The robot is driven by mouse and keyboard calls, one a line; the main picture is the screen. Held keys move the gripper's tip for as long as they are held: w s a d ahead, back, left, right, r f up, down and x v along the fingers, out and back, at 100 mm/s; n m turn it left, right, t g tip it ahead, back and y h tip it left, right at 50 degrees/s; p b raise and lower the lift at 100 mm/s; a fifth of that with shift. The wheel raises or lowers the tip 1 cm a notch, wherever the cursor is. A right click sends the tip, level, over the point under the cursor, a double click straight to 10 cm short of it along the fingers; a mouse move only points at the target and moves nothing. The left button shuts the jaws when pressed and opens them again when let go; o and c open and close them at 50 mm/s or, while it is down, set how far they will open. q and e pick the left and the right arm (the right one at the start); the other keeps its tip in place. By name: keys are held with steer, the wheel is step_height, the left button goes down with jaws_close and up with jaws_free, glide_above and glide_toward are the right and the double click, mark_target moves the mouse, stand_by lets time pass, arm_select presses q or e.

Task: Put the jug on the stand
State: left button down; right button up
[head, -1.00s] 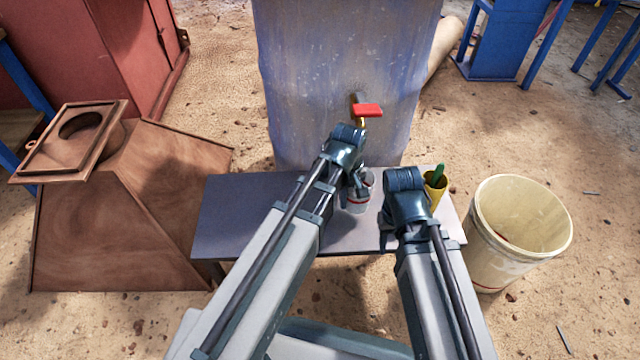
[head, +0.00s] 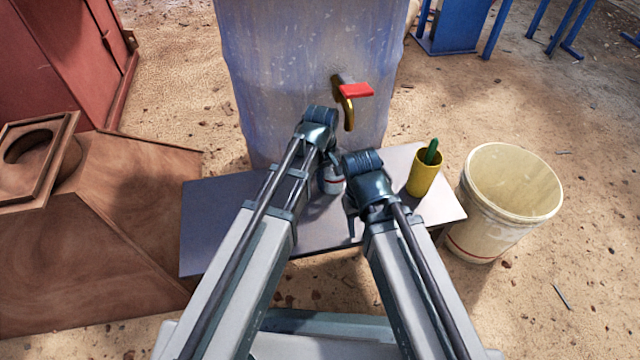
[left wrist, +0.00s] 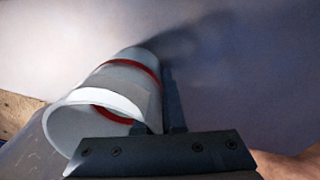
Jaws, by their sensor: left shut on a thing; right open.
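The jug (head: 332,184) is white with a red band. My left gripper (head: 328,166) is shut on it, over the stand and below the brass tap. In the left wrist view the jug (left wrist: 110,90) is beside the fingers with its open rim toward the camera. I cannot tell whether its base touches the surface. The stand (head: 215,220) is a low grey bench in front of the blue drum; my arms cover part of it. My right gripper (head: 352,222) is open and empty, over the bench's front part, right of the jug.
The blue drum (head: 300,60) stands behind the bench; its tap (head: 347,105) has a red handle. A yellow cup (head: 425,175) with a green item is on the bench's right. A cream bucket (head: 505,205) stands right of it. A brown hopper (head: 120,210) is at left.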

arm_select(q)
steer(key=shift+r, duration=0.1)
arm_select(e)
steer(key=shift+f, duration=0.1)
arm_select(q)
steer(key=c, duration=1)
jaws_free()
step_height(320, 180, up, 12)
steer(key=p, duration=1.2)
steer(key=shift+s+a, duration=0.1)
steer(key=shift+s, duration=0.05)
steer(key=s+a+m+y, duration=0.1)
steer(key=s+m, duration=1.1)
steer(key=s, duration=0.1)
steer(key=shift+a+y, duration=0.15)
steer(key=shift+y, duration=0.25)
arm_select(e)
step_height(320, 180, up, 12)
steer(key=shift+d+r, duration=0.15)
steer(key=shift+r, duration=0.05)
